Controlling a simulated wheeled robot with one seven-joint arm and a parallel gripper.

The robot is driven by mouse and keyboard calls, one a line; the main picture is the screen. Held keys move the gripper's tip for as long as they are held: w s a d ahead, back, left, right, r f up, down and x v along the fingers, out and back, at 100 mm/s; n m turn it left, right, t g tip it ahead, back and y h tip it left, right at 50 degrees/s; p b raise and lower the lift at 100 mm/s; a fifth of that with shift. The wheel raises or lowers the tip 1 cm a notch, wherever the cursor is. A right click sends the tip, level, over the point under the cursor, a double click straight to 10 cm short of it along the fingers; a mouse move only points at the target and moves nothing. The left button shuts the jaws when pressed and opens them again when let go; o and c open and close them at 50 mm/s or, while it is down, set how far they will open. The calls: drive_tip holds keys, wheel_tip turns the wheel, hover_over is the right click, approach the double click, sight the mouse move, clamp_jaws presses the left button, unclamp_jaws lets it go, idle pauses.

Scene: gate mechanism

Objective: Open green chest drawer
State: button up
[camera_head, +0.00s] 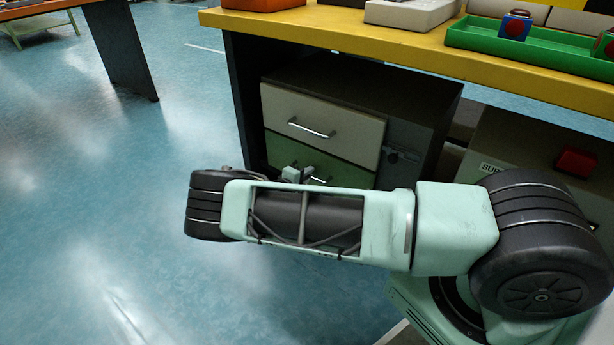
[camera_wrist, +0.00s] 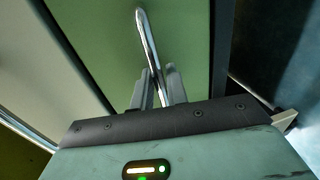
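The green drawer (camera_head: 342,149) is the lower front of a small cabinet under a yellow-topped bench. It looks closed, level with the cream drawer above it, and my arm hides its lower part. My gripper (camera_head: 298,175) is at the drawer's metal handle (camera_head: 319,180). In the wrist view, the handle (camera_wrist: 148,40) runs down the green front (camera_wrist: 105,35) and passes between the two fingers of my gripper (camera_wrist: 160,75). The fingers stand close on either side of the bar. I cannot tell whether both touch it.
The cream drawer (camera_head: 318,121) above has its own bar handle. The bench top (camera_head: 400,45) overhangs the cabinet and holds a green tray (camera_head: 560,58). A box with a red button (camera_head: 577,162) stands at the right. The blue floor (camera_head: 110,200) at left is clear.

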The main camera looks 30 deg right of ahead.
clamp_jaws()
drive_tip(key=shift+a, duration=0.15)
drive_tip(key=f+v, duration=0.2)
drive_tip(key=v, duration=1.1)
drive_tip(key=a+f+v, duration=0.1)
drive_tip(key=f+v, duration=0.2)
drive_tip(key=v, duration=0.9)
drive_tip(key=shift+s+a, duration=0.3)
drive_tip(key=shift+s, duration=0.1)
unclamp_jaws()
